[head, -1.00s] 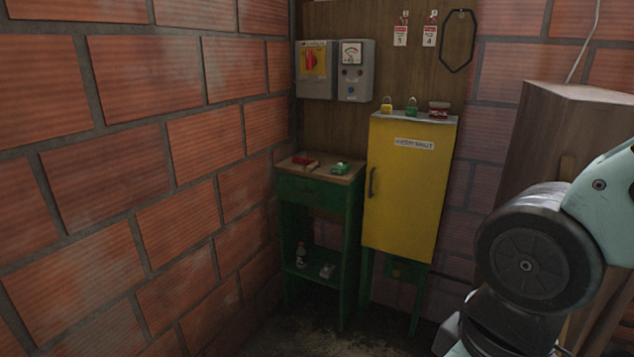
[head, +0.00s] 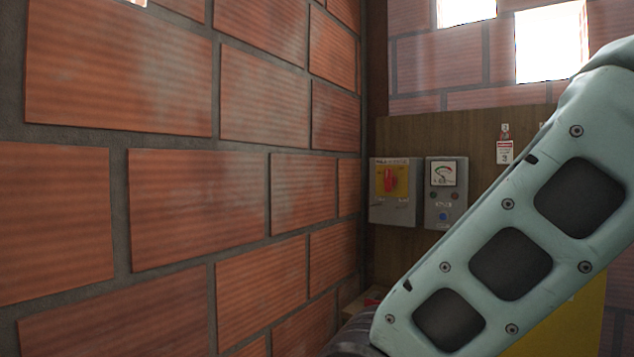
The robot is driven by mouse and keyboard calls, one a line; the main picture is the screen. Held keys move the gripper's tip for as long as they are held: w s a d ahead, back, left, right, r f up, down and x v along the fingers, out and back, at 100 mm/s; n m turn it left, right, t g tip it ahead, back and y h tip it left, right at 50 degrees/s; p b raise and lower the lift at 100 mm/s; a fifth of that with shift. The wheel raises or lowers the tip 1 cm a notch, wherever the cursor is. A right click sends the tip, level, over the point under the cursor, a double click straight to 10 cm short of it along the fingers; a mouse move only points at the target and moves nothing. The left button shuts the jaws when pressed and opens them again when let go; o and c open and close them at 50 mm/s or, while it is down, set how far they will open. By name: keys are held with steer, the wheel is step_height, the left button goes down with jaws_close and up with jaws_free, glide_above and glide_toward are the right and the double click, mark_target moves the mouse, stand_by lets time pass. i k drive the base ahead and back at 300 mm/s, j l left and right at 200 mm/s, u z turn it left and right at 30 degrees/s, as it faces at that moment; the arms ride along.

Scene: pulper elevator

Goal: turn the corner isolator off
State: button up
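The corner isolator (head: 391,191) is a grey box on the wooden board in the corner. It has a red rotary handle on a yellow plate, and the handle looks roughly upright. A grey meter box (head: 446,192) with a dial, small buttons and a blue button hangs just right of it. My pale arm crosses the lower right of the head view, in front of the board and cabinet. My gripper is not in view.
A brick wall (head: 190,195) fills the left side, close by. The yellow cabinet (head: 570,325) is mostly hidden behind my arm. A red-and-white tag (head: 505,152) hangs on the board (head: 440,130). Bright openings (head: 550,42) show above.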

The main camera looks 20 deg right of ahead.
mark_target(390, 180)
steer(key=i+j, duration=0.1)
steer(key=i, duration=0.3)
steer(key=i+j, duration=0.1)
steer(key=i, duration=0.35)
steer(key=i+z, duration=0.2)
steer(key=z, duration=0.2)
steer(key=i+j+z, duration=0.1)
steer(key=z, duration=0.3)
